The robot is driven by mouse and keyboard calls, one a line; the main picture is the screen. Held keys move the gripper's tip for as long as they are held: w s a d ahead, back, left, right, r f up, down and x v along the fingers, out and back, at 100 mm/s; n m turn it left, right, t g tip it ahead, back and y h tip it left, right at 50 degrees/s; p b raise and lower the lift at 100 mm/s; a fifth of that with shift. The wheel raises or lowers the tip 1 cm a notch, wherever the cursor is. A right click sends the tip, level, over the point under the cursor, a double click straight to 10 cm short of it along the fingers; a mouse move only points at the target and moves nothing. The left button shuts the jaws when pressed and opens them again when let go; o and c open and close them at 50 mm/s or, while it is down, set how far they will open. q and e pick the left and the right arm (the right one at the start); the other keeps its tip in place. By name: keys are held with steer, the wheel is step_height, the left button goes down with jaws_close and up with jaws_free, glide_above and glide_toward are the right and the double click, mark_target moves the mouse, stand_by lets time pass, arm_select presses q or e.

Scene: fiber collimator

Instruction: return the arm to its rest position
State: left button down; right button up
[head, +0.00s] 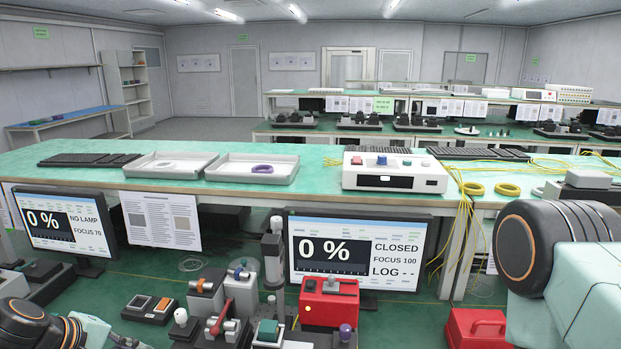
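Part of my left arm shows at the lower left edge, and a large joint of my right arm fills the lower right. Neither gripper's fingertips show. On the green bench in front of me stand a red box (328,305) with knobs on top and a grey and red optical mount assembly (213,300). The right monitor (355,250) reads 0 %, CLOSED, FOCUS 100, LOG - -. The left monitor (62,225) reads 0 %, NO LAMP, FOCUS 70.
A red case (478,328) sits beside my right arm. The raised shelf behind holds two grey trays (222,168), a white instrument (394,180) and yellow fibers. Some green bench right of the right monitor is clear.

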arm_select(q)
steer(key=s+d+f+m+g+y+b, duration=0.1)
steer(key=s+d+f+m+g+b, duration=0.1)
steer(key=s+f+b, duration=0.4)
steer(key=s+d+f+m+g+y+b, duration=0.1)
steer(key=s+d+f+m+b, duration=0.4)
steer(key=s+f, duration=0.9)
steer(key=s+d+f+m+g+y+b, duration=0.1)
steer(key=s+d+f+m+g+b, duration=0.3)
steer(key=f, duration=1.1)
steer(key=s+m+b, duration=0.2)
steer(key=s+b, duration=0.2)
steer(key=s, duration=0.2)
steer(key=shift+s+d+f, duration=0.2)
steer(key=shift+f, duration=0.2)
steer(key=shift+d, duration=0.1)
steer(key=shift+s, duration=0.1)
